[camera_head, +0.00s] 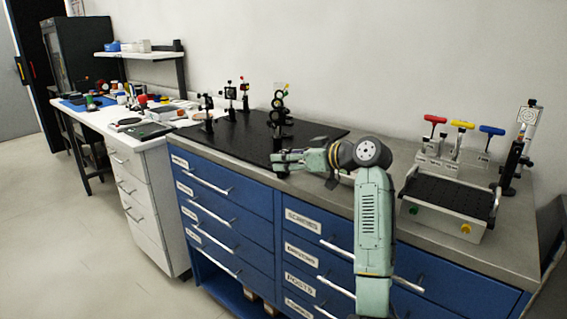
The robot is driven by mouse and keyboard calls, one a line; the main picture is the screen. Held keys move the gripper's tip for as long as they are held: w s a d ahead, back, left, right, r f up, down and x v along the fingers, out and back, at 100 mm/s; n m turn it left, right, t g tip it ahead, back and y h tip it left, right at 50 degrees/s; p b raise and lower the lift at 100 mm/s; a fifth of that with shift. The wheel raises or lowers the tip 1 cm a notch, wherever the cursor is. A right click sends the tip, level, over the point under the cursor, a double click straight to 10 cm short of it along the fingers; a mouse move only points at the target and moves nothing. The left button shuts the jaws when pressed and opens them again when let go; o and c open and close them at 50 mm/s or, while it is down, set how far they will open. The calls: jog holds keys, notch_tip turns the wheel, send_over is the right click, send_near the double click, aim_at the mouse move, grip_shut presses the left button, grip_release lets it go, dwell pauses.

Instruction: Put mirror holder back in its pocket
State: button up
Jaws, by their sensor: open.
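Several black post-mounted optic holders stand upright on the black breadboard (232,138). One taller holder (278,115) with yellow and green parts stands just behind my gripper. I cannot tell for sure which of them is the mirror holder. My gripper (276,161) is low over the front edge of the breadboard and points left. It is open, and I see nothing held between its fingers. It overlaps the foot of the taller holder in the picture, so I cannot tell whether they touch. No pocket can be made out clearly; my arm hides part of the bench.
A grey box (440,225) with a black top sits on the right of the bench. Behind it is a rack with red (435,119), yellow (463,125) and blue (491,131) T-handles. A tall post with a target (528,116) stands far right. Blue drawers (222,190) are below.

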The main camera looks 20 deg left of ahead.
jog(key=shift+x, duration=1.1)
grip_shut()
jog(key=shift+r, duration=0.1)
